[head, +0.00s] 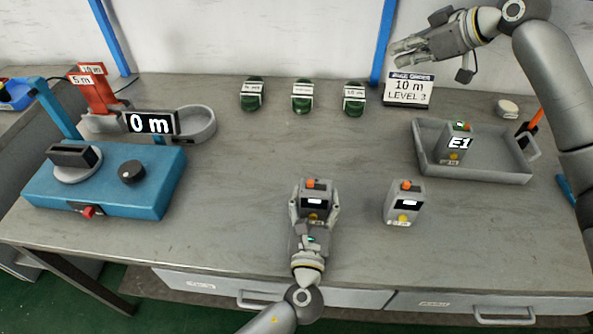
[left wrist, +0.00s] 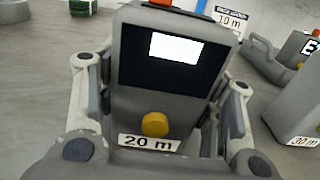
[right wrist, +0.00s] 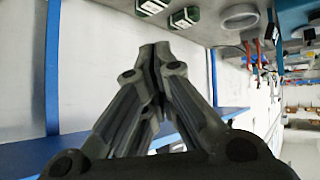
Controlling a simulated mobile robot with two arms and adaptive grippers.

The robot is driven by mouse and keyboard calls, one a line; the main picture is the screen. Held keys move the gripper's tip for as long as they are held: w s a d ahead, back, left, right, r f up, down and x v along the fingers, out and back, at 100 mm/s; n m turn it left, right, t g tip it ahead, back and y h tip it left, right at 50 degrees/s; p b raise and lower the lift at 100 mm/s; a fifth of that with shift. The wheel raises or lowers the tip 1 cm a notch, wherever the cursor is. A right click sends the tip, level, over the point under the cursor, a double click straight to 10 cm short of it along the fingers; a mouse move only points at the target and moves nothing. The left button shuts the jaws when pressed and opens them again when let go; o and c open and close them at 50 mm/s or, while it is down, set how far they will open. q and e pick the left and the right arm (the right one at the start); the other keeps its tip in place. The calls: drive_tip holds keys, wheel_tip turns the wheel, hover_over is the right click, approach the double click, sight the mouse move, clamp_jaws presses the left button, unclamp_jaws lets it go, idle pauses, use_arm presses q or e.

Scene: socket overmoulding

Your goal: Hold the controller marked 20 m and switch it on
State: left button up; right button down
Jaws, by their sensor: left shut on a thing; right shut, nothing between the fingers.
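The controller marked 20 m (left wrist: 118,72) is a grey box with a blank white screen, a yellow button (left wrist: 155,124) and a 20 m label (left wrist: 150,143). In the head view the controller (head: 315,190) stands at the front middle of the table, with an orange part on top. My left gripper (head: 313,208) is shut on its sides; its fingers also show in the left wrist view (left wrist: 160,105). My right gripper (head: 398,55) is shut and empty, raised at the back right near the wall; its closed fingertips fill the right wrist view (right wrist: 160,55).
A second controller (head: 403,203), labelled 30 m (left wrist: 303,141), stands to the right. A tray (head: 500,173) holds a unit showing E1 (head: 457,148). A sign reads 10 m LEVEL 3 (head: 408,92). Several green items (head: 302,98) line the back.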

drive_tip(key=s+a+f+n+g, duration=0.35)
drive_tip(key=s+a, duration=0.35)
drive_tip(key=a, duration=0.5)
drive_tip(key=n+g+h, duration=0.3)
hover_over(310, 183)
drive_tip(key=w+a, duration=0.1)
drive_tip(key=a, duration=0.2)
wheel_tip(310, 183, down, 4)
drive_tip(key=r, duration=0.1)
drive_tip(key=shift+s+a+f+h, duration=0.2)
drive_tip(key=shift+a+f+h, duration=0.05)
drive_tip(key=shift+f+h, duration=0.1)
wheel_tip(310, 183, down, 9)
drive_tip(key=shift+d+f, duration=0.2)
drive_tip(key=shift+d, duration=0.15)
drive_tip(key=shift+d, duration=0.1)
